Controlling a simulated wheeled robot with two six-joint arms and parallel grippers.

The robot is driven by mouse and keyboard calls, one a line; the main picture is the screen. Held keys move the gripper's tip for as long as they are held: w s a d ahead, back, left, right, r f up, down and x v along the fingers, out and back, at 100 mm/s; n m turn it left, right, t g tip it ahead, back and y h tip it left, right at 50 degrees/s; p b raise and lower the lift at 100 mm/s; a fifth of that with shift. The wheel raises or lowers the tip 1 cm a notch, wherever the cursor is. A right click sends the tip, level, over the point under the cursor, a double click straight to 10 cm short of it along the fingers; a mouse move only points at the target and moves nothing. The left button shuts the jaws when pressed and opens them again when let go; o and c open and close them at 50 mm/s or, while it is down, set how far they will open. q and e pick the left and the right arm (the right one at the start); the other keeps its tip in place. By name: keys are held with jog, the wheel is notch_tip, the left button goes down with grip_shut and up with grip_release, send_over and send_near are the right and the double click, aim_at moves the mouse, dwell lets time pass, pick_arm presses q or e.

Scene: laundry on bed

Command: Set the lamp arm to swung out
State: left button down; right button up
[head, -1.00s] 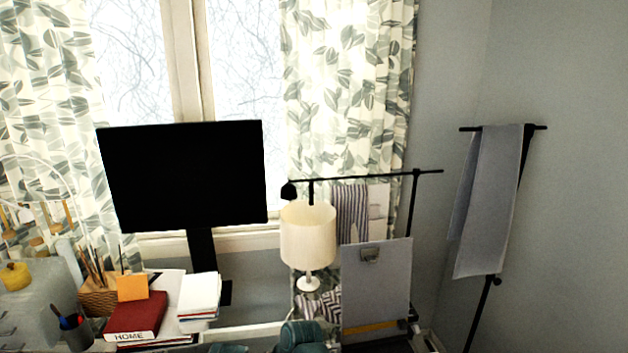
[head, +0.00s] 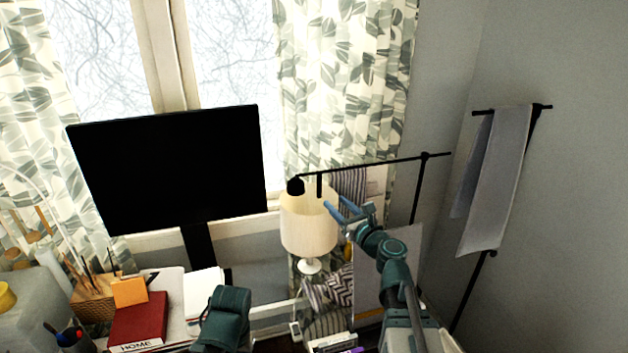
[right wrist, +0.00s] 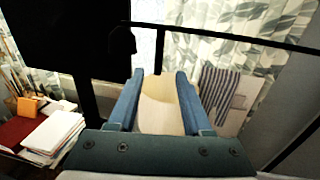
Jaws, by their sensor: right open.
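The black lamp arm (head: 375,163) is a thin, nearly level bar running left from an upright pole (head: 416,195). Its small dark lamp head (head: 295,186) is at the left end, above the cream shade of a table lamp (head: 309,222). A short dark peg (head: 319,184) hangs from the bar near the head. My right gripper (head: 338,203) is open and empty, just below the bar and right of the peg in the head view. In the right wrist view, the lamp arm (right wrist: 235,37) and peg (right wrist: 160,52) appear beyond the open fingers (right wrist: 159,76). My left gripper is not visible.
A black monitor (head: 168,168) stands at the left before the window. Books (head: 138,322) and papers lie below it. A grey towel (head: 495,185) hangs on a black stand at the right. Striped cloth (head: 350,187) hangs behind the lamp arm.

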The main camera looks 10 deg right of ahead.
jog(key=x, duration=1.3)
jog(key=shift+w+a, duration=0.15)
jog(key=shift+w, duration=0.1)
jog(key=shift+f, duration=0.1)
grip_shut()
dwell(0.8)
